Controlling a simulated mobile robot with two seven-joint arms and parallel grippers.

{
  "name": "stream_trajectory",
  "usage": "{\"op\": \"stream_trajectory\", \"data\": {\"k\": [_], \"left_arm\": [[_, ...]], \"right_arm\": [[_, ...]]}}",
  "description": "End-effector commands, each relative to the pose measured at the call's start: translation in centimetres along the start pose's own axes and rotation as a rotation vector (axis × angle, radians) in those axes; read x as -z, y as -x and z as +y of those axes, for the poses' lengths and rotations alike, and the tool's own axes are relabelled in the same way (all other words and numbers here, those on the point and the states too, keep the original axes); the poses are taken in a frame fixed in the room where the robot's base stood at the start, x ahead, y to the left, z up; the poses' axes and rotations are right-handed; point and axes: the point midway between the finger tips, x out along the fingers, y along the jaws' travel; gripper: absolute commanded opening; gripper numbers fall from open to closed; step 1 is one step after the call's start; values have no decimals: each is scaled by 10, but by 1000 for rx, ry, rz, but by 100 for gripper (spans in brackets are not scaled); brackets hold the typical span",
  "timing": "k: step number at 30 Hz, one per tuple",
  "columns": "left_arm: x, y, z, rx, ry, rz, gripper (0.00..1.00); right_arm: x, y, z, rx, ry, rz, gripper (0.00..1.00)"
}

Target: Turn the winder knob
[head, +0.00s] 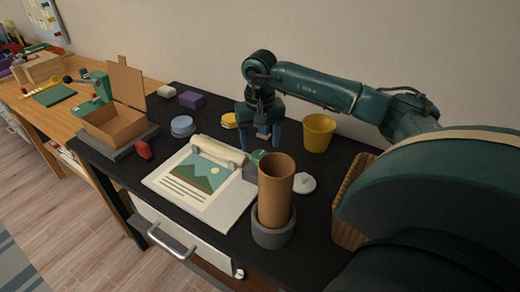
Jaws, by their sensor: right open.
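A white board (231,211) on the black desk carries a picture sheet (195,183) with green hills. A cream roll (217,148) lies across its back edge, held by grey brackets. A small green part (258,155), which looks like the winder knob, is at the right end near the roll, partly hidden by a brown cylinder. My right gripper (263,140) points down just above and behind the green part, open. I cannot tell whether it touches the part. My left gripper is out of view.
The brown cylinder (275,190) stands in a grey ring base (273,236) in front of the green part. A yellow cup (319,132) is right of the gripper, a white disc (304,183) nearer. A yellow round item (229,121) and blue tin (182,126) are left. An open cardboard box (115,126) stands farther left.

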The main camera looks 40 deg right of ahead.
Motion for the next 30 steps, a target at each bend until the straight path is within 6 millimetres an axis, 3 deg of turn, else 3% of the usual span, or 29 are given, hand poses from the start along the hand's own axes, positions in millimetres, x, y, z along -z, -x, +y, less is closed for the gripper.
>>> {"op": "stream_trajectory", "data": {"k": [7,18,30], "left_arm": [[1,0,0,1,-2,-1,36],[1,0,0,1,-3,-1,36],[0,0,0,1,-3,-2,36]], "right_arm": [[0,-32,0,1,0,-1,62],[0,-38,0,1,0,0,62],[0,-37,0,1,0,0,31]]}}
